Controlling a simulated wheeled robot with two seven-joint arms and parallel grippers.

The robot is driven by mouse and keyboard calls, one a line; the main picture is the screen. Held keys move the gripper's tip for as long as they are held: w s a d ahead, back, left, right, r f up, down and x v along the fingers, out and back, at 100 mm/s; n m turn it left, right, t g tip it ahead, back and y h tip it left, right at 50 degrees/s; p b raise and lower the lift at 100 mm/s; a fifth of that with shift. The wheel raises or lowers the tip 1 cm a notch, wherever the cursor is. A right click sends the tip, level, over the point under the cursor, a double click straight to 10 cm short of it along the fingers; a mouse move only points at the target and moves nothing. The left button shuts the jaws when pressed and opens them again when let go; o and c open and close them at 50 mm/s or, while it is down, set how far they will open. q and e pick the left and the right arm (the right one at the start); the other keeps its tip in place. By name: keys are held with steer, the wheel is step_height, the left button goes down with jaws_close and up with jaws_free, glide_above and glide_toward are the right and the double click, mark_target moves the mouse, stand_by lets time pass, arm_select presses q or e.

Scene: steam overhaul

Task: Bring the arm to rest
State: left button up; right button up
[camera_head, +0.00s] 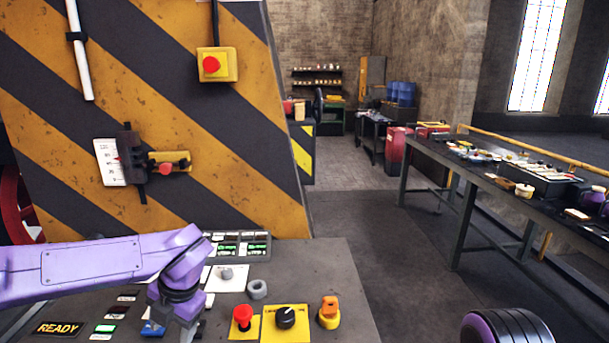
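My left arm comes in from the left over the grey control desk (335,270). Its gripper (184,326) points down over the desk at the bottom of the head view, just right of a small blue control (152,328). The fingers are small and dark, so I cannot tell if they are open or hold anything. My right gripper is not in view; only a rounded purple and black part of mine shows at the bottom right.
The desk has a red button (242,317), a black knob (286,317), an orange switch (329,313), a grey ring (257,289) and a READY sign (58,328). A striped panel (235,130) rises behind. A cluttered workbench (468,192) stands right, beyond clear floor.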

arm_select(q)
steer(key=s+a+f+m+t+y+b, duration=0.25)
steer(key=f+m, duration=0.35)
steer(key=f, duration=0.7)
steer(key=s+a+f+m+t+y+b, duration=0.15)
steer(key=s+f+m, duration=0.3)
steer(key=f, duration=0.75)
steer(key=s+f+m+h+b, duration=0.2)
steer(key=s+f+m, duration=0.5)
steer(key=s, duration=0.3)
steer(key=s+f+m+g+h+b, duration=0.1)
steer(key=s+f+m+h+b, duration=0.1)
steer(key=s+f+m, duration=0.6)
steer(key=s, duration=0.3)
steer(key=shift+s+a+f, duration=0.15)
steer(key=shift+a+f, duration=0.25)
